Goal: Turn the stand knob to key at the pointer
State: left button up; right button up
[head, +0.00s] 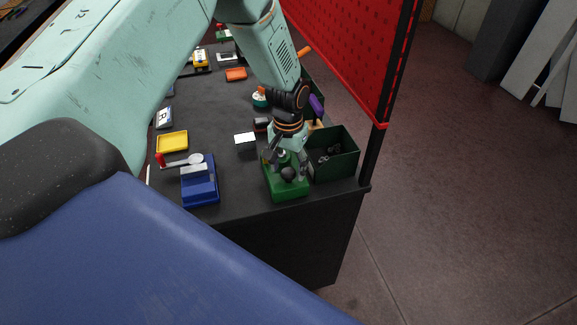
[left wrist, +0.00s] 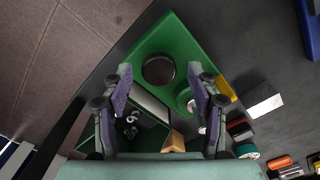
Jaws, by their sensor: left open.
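The green stand (head: 287,190) sits at the near right corner of the table, with a dark round knob (head: 288,173) on it. In the left wrist view the stand (left wrist: 190,38) lies ahead of the fingers, and its black knob (left wrist: 158,70) shows from above. My left gripper (head: 286,168) points down over the stand. Its two fingers (left wrist: 162,88) are open, one on each side of the knob in the picture, and I see nothing between them. Whether they touch the knob I cannot tell. The key mark and the pointer cannot be made out. My right gripper is not in view.
A dark green bin (head: 340,170) with small metal parts stands right beside the stand. A red pegboard (head: 345,45) borders the table's right side.

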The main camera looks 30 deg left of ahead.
pick_arm(q)
jog(key=shift+f, duration=0.2)
jog(key=shift+s, duration=0.1)
jog(key=shift+c, duration=0.7)
jog(key=c, duration=1)
jog(key=shift+m, duration=0.3)
jog(key=o, duration=1.1)
